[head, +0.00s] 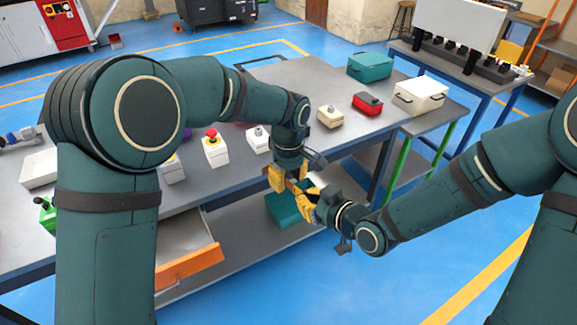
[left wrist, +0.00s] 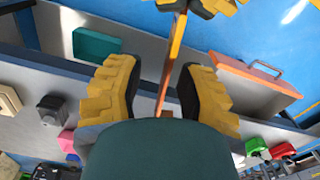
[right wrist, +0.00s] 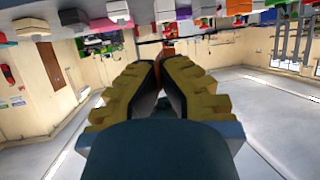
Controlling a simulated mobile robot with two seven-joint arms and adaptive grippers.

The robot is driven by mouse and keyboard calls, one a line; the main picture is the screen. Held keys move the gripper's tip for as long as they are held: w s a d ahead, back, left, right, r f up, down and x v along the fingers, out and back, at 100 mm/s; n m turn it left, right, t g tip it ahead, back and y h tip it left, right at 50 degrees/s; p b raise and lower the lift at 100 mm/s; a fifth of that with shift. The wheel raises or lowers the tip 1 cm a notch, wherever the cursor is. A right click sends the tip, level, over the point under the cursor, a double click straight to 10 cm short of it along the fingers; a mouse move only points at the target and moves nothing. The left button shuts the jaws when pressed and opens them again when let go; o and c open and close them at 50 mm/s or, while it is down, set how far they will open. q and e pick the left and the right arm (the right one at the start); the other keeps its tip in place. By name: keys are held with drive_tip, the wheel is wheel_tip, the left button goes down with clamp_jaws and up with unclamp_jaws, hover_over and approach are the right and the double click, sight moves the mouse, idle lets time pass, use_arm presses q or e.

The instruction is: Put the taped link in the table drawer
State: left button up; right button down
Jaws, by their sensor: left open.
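The taped link (left wrist: 172,65) is a thin copper-orange bar with a yellow stretch, seen in the left wrist view. Its far end is in my right gripper (left wrist: 188,6), which is shut on it; little of the link shows in the head view. My left gripper (head: 284,181) is open, its fingers (left wrist: 160,92) on either side of the link's near end with gaps visible. My right gripper in the head view (head: 309,198) is just right of the left one, in front of the table. The table drawer (head: 190,267) is pulled out, with an orange front (left wrist: 255,77).
A teal box (head: 284,207) is on the lower shelf. Blue floor is clear in front.

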use_arm(q)
drive_tip(key=shift+f, duration=0.45)
clamp_jaws()
use_arm(e)
drive_tip(key=c, duration=1.7)
unclamp_jaws()
drive_tip(key=o, duration=0.6)
drive_tip(key=shift+o, duration=0.2)
drive_tip(key=shift+f, duration=0.1)
